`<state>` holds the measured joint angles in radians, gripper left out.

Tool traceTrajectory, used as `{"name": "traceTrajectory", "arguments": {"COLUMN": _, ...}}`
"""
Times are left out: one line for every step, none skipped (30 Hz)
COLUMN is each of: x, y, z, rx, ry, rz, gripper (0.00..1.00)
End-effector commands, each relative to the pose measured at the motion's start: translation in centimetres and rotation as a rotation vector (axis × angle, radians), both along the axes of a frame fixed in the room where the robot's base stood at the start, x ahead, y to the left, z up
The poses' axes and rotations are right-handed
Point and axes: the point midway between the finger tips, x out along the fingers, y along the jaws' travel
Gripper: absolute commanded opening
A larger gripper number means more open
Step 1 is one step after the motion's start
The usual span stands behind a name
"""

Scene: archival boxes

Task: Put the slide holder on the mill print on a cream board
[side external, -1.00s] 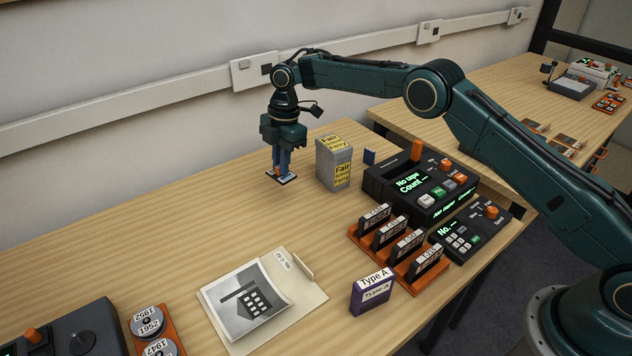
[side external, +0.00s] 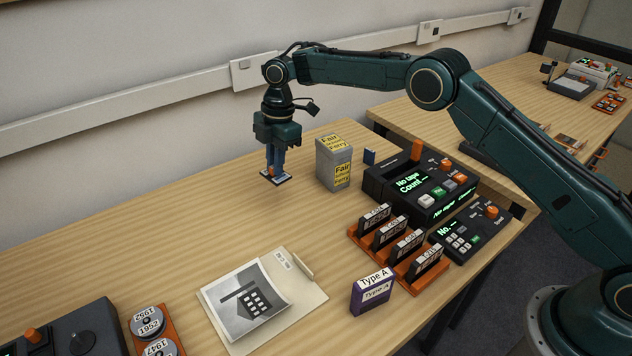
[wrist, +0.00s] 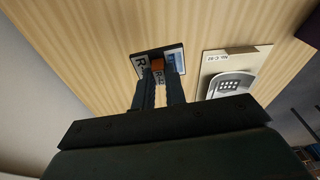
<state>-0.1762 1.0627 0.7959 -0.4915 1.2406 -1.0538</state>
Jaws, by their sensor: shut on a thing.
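The slide holder (side external: 285,179) is a small dark flat piece with pale labels and an orange block. My gripper (side external: 274,168) points down and is shut on it by the orange block. The holder also shows beyond the fingertips in the wrist view (wrist: 174,57), with a blue slide at its right end. The fingers partly hide it, and I cannot tell its exact gap above the table. The mill print (side external: 245,302), a grey picture of a building, lies on the cream board (side external: 304,292) at the front, apart from the gripper; the print shows partly in the wrist view (wrist: 235,82).
A grey box with yellow "Fair Ferry" labels (side external: 334,165) stands just right of my gripper. A purple "Type A" box (side external: 371,295) is right of the board, near an orange rack of cartridges (side external: 400,245). Bare wood (side external: 190,240) lies between gripper and board.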

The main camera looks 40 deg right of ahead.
Motion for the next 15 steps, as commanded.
{"name": "traceTrajectory", "arguments": {"x": -0.6, "y": 0.9, "z": 0.7, "rx": 0.001, "ry": -0.001, "rz": -0.002, "gripper": 0.0}}
{"name": "traceTrajectory", "arguments": {"x": -0.9, "y": 1.4, "z": 0.9, "rx": 0.002, "ry": 0.0, "rz": -0.004, "gripper": 0.0}}
{"name": "traceTrajectory", "arguments": {"x": -1.4, "y": 2.1, "z": 1.4, "rx": 0.003, "ry": 0.0, "rz": -0.008, "gripper": 0.0}}
{"name": "traceTrajectory", "arguments": {"x": -1.9, "y": 2.6, "z": 1.7, "rx": 0.004, "ry": 0.002, "rz": -0.013, "gripper": 0.0}}
{"name": "traceTrajectory", "arguments": {"x": -2.3, "y": 3.1, "z": 2.1, "rx": 0.004, "ry": 0.001, "rz": -0.017, "gripper": 0.0}}
{"name": "traceTrajectory", "arguments": {"x": -3.0, "y": 3.9, "z": 2.5, "rx": 0.004, "ry": 0.002, "rz": -0.021, "gripper": 0.0}}
{"name": "traceTrajectory", "arguments": {"x": -3.5, "y": 4.4, "z": 2.9, "rx": 0.005, "ry": 0.002, "rz": -0.026, "gripper": 0.0}}
{"name": "traceTrajectory", "arguments": {"x": -4.1, "y": 5.0, "z": 3.3, "rx": 0.006, "ry": 0.003, "rz": -0.031, "gripper": 0.0}}
{"name": "traceTrajectory", "arguments": {"x": -4.8, "y": 5.7, "z": 3.7, "rx": 0.006, "ry": 0.003, "rz": -0.037, "gripper": 0.0}}
{"name": "traceTrajectory", "arguments": {"x": -5.4, "y": 6.2, "z": 4.1, "rx": 0.006, "ry": 0.003, "rz": -0.04, "gripper": 0.0}}
{"name": "traceTrajectory", "arguments": {"x": -6.0, "y": 6.8, "z": 4.4, "rx": 0.005, "ry": 0.004, "rz": -0.045, "gripper": 0.0}}
{"name": "traceTrajectory", "arguments": {"x": -6.8, "y": 7.4, "z": 4.9, "rx": 0.005, "ry": 0.004, "rz": -0.052, "gripper": 0.0}}
{"name": "traceTrajectory", "arguments": {"x": -7.4, "y": 7.8, "z": 5.2, "rx": 0.005, "ry": 0.004, "rz": -0.055, "gripper": 0.0}}
{"name": "traceTrajectory", "arguments": {"x": -8.1, "y": 8.3, "z": 5.5, "rx": 0.005, "ry": 0.005, "rz": -0.059, "gripper": 0.0}}
{"name": "traceTrajectory", "arguments": {"x": -8.9, "y": 8.9, "z": 6.0, "rx": 0.005, "ry": 0.004, "rz": -0.066, "gripper": 0.0}}
